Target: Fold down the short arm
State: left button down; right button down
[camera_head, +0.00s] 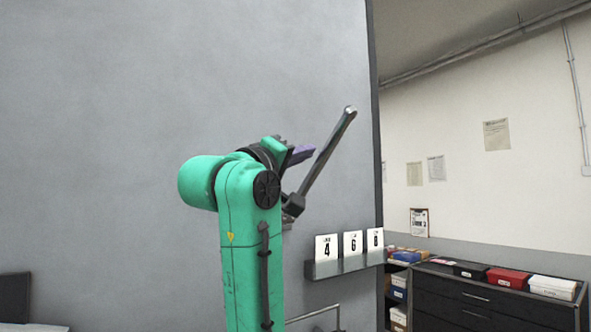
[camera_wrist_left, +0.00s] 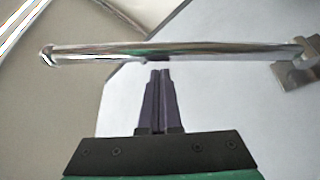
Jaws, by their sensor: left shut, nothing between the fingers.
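The short arm is a round metal bar (camera_head: 328,152) that slants up and to the right from a dark bracket (camera_head: 293,205) on the grey wall panel. In the left wrist view the bar (camera_wrist_left: 220,48) lies across the picture, with its bracket (camera_wrist_left: 298,66) at the right and its free end at the left. My left gripper (camera_head: 303,153) is beside the bar in the head view. In the wrist view its purple fingers (camera_wrist_left: 160,78) are together and empty, their tips just below the bar; I cannot tell whether they touch it. My right gripper is out of view.
A small ledge (camera_head: 345,265) with several numbered cards is on the wall panel, lower right. A thin metal rail (camera_head: 312,315) shows below it. A dark drawer cabinet (camera_head: 480,302) with boxes stands at the right. The panel (camera_head: 130,120) left of my arm is bare.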

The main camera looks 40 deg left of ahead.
pick_arm(q)
jog(key=d+f+m+h+b, duration=0.3)
jog(key=f+m+b, duration=0.3)
jog(key=s+d+f+m+t+h+b, duration=0.1)
jog(key=d+f+m+h+b, duration=0.2)
jog(key=f+m+b, duration=0.4)
jog(key=shift+s+d+h, duration=0.15)
jog(key=shift+s+h, duration=0.15)
jog(key=shift+h, duration=0.3)
jog(key=shift+s, duration=0.1)
